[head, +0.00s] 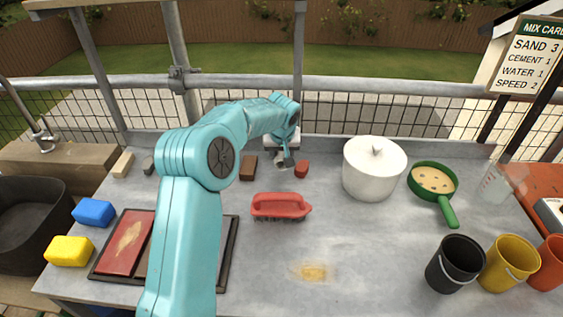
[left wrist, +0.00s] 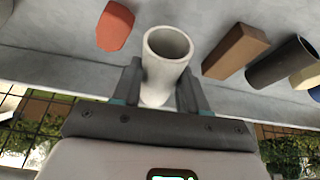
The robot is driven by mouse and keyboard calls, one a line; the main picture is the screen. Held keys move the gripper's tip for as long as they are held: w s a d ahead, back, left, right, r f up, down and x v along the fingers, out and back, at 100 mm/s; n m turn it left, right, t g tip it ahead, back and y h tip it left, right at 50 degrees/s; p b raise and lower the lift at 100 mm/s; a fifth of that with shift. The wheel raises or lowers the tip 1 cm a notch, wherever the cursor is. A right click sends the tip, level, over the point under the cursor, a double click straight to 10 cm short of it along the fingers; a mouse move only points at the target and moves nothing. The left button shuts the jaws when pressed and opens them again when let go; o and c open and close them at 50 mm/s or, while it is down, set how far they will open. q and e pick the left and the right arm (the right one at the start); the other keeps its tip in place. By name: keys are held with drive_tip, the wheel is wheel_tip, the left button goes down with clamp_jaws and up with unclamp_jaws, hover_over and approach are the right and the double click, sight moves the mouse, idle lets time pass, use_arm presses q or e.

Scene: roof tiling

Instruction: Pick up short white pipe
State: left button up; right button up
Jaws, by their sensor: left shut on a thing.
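The short white pipe (left wrist: 163,65) stands between the two fingers of my left gripper (left wrist: 158,85) in the left wrist view. The fingers are shut on its sides, and its open round end faces the camera. In the head view my left gripper (head: 288,160) is at the back of the table, between a brown block and a red piece. The pipe is mostly hidden there by the gripper. My right gripper is not in view.
The red piece (head: 302,169) and brown block (head: 248,167) flank the gripper closely. A white lidded pot (head: 373,172) stands to the right, and a red brush (head: 280,206) lies in front. A railing (head: 330,84) runs behind. The table's front middle is mostly clear.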

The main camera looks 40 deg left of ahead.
use_arm(q)
wheel_tip(320, 180, up, 15)
drive_tip(key=p, duration=0.2)
drive_tip(key=shift+r, duration=0.1)
idle(1.0)
